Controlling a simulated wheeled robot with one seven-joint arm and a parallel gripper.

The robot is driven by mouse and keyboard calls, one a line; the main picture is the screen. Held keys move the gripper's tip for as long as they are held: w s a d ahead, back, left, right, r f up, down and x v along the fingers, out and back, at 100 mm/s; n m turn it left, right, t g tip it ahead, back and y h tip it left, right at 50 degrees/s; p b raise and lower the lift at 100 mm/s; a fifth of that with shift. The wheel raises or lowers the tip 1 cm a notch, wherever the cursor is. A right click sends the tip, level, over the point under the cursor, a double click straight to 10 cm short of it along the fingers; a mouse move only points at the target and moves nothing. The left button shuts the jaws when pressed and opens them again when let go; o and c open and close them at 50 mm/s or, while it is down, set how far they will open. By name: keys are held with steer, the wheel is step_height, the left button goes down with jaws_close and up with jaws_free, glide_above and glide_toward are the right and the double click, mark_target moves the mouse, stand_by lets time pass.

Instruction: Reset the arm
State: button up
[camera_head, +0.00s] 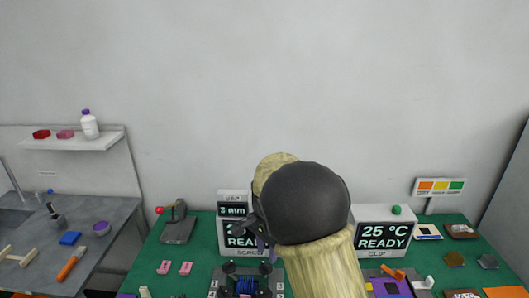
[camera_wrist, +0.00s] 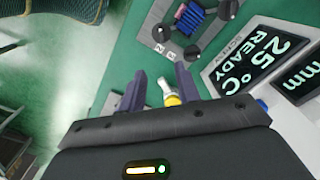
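My arm rises from the bottom middle of the head view, with a large dark rounded link (camera_head: 300,203) in front of the displays. My gripper (camera_wrist: 160,72) shows in the wrist view with its two dark purple fingers apart. A small silver and yellow part (camera_wrist: 169,93) shows between the fingers, close to the right one. I cannot tell whether it touches them or lies beyond them. In the head view my arm hides most of the gripper.
A fixture with blue bars and dark knobs (camera_head: 246,284) stands on the green bench; it also shows in the wrist view (camera_wrist: 195,20). Display boxes (camera_head: 383,236) stand behind. A lever fixture with a red knob (camera_head: 178,224) stands left. Pink blocks (camera_head: 164,267) lie on open green surface.

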steer(key=s+d+n+t, duration=0.2)
steer(key=s+d+n, duration=0.7)
steer(key=s+d, duration=0.5)
steer(key=s, duration=0.4)
steer(key=shift+s+d+t, duration=0.15)
steer(key=shift+d+t, duration=0.15)
steer(key=shift+d, duration=0.05)
steer(key=shift+r, duration=0.15)
